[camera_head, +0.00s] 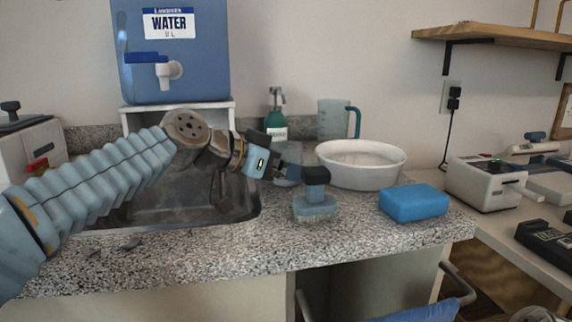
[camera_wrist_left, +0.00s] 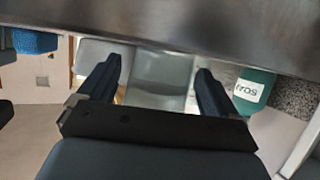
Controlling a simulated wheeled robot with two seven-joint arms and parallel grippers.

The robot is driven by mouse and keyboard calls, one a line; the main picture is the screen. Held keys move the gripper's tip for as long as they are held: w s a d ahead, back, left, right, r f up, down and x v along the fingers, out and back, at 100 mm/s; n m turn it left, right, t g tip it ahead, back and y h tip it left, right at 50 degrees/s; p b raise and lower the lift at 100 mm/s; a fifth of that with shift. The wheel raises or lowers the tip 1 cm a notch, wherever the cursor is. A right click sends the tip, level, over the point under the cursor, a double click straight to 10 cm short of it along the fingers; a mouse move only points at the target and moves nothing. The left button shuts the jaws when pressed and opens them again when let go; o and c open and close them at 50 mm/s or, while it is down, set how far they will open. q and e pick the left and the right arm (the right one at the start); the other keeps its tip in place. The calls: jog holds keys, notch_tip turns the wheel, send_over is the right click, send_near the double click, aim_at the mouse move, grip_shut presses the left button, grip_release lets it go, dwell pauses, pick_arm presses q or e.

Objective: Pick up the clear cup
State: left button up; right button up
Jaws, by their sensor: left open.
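The clear cup (camera_head: 287,176) stands on the counter at the sink's right edge, mostly hidden behind my left gripper (camera_head: 283,168) in the head view. In the left wrist view, a pale see-through shape that looks like the cup (camera_wrist_left: 160,72) lies between the two dark fingers of my left gripper (camera_wrist_left: 160,85). The fingers are open, one on each side of it. I cannot tell whether they touch it. My right gripper is not in view.
A brush (camera_head: 315,207) stands close in front of the gripper. A green bottle (camera_head: 276,128), clear jug (camera_head: 333,120) and white bowl (camera_head: 360,176) stand behind and right. A blue sponge (camera_head: 413,203) lies near the front right. The sink (camera_head: 180,205) is left.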

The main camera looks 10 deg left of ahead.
pick_arm(q)
jog(key=c, duration=1.1)
jog(key=shift+r, duration=0.1)
jog(key=shift+r+p, duration=0.35)
jog(key=shift+r, duration=0.7)
jog(key=shift+s+d+r+p, duration=0.55)
jog(key=shift+s+d+r, duration=0.6)
jog(key=shift+d+r, duration=0.75)
jog(key=shift+s+d+r+p, duration=0.5)
jog(key=shift+s+d+r, duration=0.7)
jog(key=shift+d+r, duration=0.7)
jog(key=shift+s+d+r+p, duration=0.55)
jog(key=shift+s+d+r, duration=0.8)
jog(key=shift+d, duration=0.85)
jog(key=shift+w+r, duration=0.2)
